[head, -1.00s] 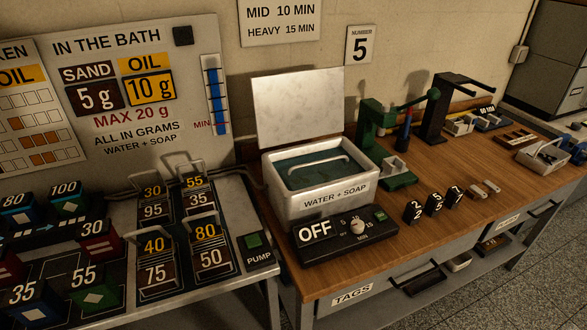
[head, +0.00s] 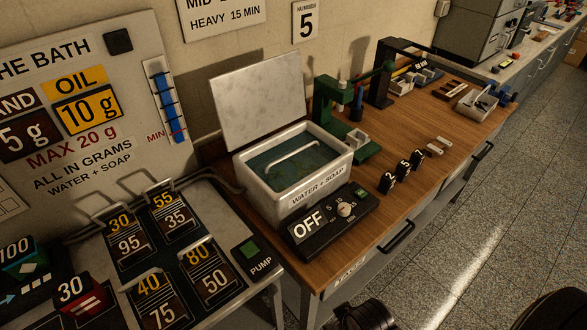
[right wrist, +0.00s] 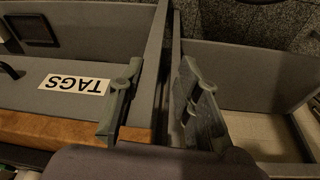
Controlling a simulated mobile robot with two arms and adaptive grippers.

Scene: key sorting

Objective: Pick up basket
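A pale handle (head: 296,158) arches above the dark green liquid in the white bath marked WATER + SOAP (head: 322,190). It may belong to a basket, but the liquid hides whatever is below it. The bath's lid (head: 262,103) stands open. My right gripper (right wrist: 158,85) shows in the right wrist view, its two fingers apart with nothing between them. It is by the bench front, near the TAGS label (right wrist: 75,83), away from the bath. My left gripper is not in view.
A black control box reading OFF (head: 333,222) stands in front of the bath. A green stand (head: 340,115) is behind it to the right. Number blocks (head: 402,167) lie right of the bath. A PUMP switch (head: 255,257) is at left.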

